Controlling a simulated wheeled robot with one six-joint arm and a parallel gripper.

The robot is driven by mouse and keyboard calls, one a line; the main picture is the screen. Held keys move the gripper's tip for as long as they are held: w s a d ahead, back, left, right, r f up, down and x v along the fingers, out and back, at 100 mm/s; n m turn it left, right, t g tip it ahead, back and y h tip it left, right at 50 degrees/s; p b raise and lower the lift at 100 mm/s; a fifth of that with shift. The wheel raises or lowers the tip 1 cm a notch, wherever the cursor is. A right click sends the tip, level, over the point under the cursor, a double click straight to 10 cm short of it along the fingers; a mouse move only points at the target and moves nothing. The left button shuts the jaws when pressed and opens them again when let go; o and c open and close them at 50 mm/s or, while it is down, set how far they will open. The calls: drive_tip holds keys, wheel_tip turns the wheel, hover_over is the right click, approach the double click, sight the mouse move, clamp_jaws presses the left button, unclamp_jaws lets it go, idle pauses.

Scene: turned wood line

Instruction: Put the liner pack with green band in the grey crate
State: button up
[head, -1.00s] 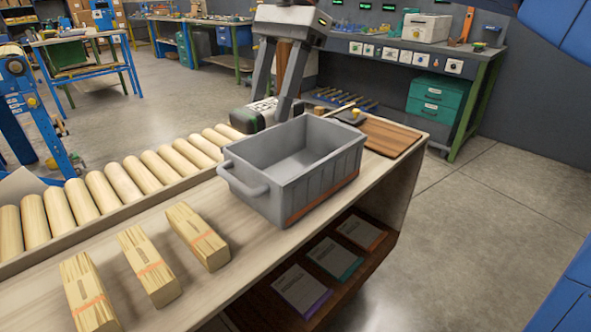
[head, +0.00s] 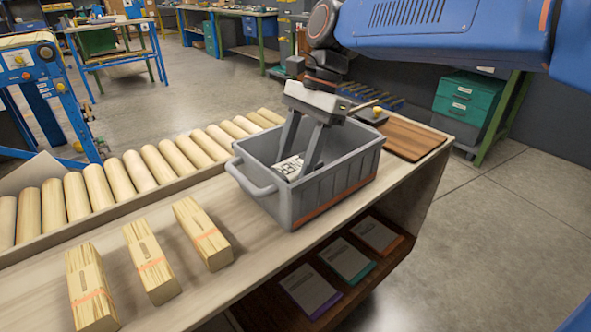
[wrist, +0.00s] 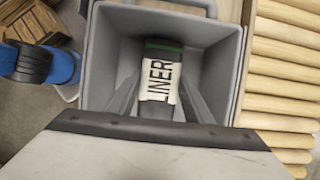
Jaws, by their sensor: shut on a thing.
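The liner pack (wrist: 160,82) shows a white label reading LINER and a green band at its far end in the wrist view. My gripper (wrist: 157,100) is shut on it, one finger on each side. In the head view my gripper (head: 303,166) reaches down into the grey crate (head: 335,192), and part of the pack's white label (head: 288,168) shows inside it. The crate (wrist: 98,60) surrounds the pack in the wrist view. Whether the pack touches the crate floor I cannot tell.
Several wooden block bundles with orange bands (head: 202,234) lie left of the crate on the bench (head: 245,265). A row of wooden rollers (head: 140,171) runs behind. A brown board (head: 410,138) lies to the right. Flat packs (head: 345,260) sit on the shelf below.

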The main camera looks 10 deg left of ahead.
drive_tip(key=shift+f, duration=1.3)
drive_tip(key=o, duration=1.1)
drive_tip(key=shift+f, duration=0.1)
drive_tip(key=v, duration=1.2)
drive_tip(key=shift+d, duration=0.1)
